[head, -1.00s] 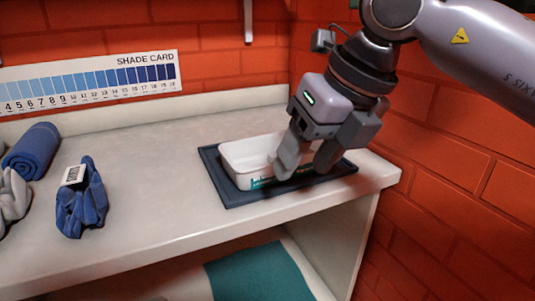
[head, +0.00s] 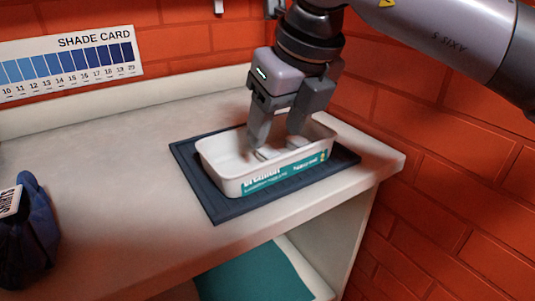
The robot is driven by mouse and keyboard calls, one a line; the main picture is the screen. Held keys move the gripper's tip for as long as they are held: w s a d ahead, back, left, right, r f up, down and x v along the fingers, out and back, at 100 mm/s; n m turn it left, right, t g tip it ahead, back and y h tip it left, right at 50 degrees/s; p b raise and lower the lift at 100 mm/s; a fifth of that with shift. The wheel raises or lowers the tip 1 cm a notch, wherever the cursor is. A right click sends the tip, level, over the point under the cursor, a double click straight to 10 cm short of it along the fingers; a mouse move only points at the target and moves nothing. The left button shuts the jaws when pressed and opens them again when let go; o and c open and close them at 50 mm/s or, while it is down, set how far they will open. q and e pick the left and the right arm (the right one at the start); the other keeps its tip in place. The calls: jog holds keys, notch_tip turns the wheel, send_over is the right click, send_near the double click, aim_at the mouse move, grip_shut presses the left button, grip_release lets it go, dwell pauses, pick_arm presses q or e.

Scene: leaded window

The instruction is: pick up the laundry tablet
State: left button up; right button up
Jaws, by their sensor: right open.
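My right gripper (head: 275,142) points down into a white tub (head: 226,177) with a teal label, its two fingers apart and their tips inside the rim. Small pale shapes (head: 266,153) show on the tub's floor by the fingertips. They may be a laundry tablet, but they are too small and too pale against the tub to tell. The fingers and the tub's front wall hide part of the inside. My left gripper is not in view.
The tub stands on a dark blue mat (head: 212,204) near the counter's right end. A blue cloth bundle (head: 35,225) with a tag lies at the far left. The pale counter (head: 110,190) between is clear. A brick wall with a shade card (head: 68,62) stands behind.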

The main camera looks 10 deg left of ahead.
aim_at(267, 147)
jog(key=x, duration=0.4)
jog(key=shift+w+a+f+b, duration=0.15)
jog(key=shift+f+b, duration=0.05)
jog(key=shift+b, duration=0.1)
grip_shut()
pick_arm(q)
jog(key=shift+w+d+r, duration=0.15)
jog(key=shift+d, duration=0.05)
pick_arm(e)
jog(key=shift+r, duration=0.15)
jog(key=shift+r, duration=0.35)
pick_arm(q)
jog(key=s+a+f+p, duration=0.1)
jog(key=p, duration=0.1)
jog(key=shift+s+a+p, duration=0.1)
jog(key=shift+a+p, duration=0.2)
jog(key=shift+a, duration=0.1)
pick_arm(e)
notch_tip(267, 147, up, 9)
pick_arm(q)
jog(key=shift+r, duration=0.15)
